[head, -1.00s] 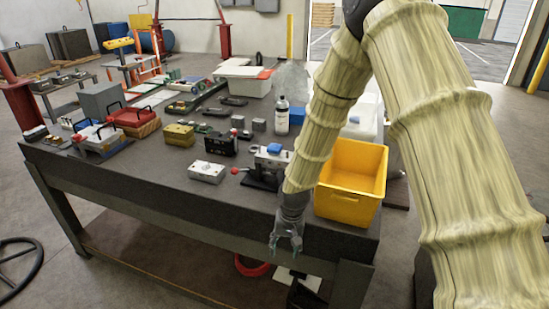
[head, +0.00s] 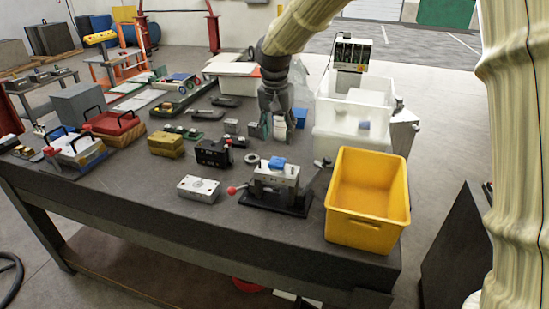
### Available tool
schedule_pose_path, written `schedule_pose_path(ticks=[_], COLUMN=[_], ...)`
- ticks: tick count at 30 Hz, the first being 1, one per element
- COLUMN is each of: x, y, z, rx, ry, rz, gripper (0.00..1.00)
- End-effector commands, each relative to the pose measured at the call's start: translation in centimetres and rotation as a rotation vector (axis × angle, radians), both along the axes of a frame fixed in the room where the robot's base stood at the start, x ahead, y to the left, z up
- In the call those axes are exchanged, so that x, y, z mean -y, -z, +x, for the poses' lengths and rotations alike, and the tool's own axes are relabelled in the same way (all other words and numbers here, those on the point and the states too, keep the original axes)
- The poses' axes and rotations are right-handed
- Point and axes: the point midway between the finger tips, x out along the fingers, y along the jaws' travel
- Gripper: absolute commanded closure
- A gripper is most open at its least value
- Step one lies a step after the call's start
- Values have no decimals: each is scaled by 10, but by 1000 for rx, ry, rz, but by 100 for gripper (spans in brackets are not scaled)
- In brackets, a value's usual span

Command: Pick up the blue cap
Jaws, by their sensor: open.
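A small blue cap-like piece (head: 277,163) sits on top of the grey metal fixture (head: 276,178), which stands on a black base near the middle front of the table. My gripper (head: 274,131) points down, open, behind and above this blue piece in the picture, apart from it. A second blue object (head: 300,117) shows just right of my gripper, partly hidden. A white bottle (head: 283,128) is mostly hidden behind the fingers.
A yellow bin (head: 368,200) stands at the table's right front corner. White bins (head: 352,115) are behind it. A metal block (head: 199,188), a black block (head: 213,153) and a yellow block (head: 166,144) are to the left. A red-knobbed lever (head: 234,189) sticks out from the fixture.

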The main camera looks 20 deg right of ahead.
Motion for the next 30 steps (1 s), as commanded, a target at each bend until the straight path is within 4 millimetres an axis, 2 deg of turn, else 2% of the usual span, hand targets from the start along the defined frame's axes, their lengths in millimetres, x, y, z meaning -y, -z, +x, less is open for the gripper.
schedule_pose_path(ticks=[9,17,30], x=[-1,2,5], y=[42,58,100], z=[9,11,18], rx=[-6,-4,-4], ry=[-6,-4,-3], rz=[0,1,1], gripper=[48,48,48])
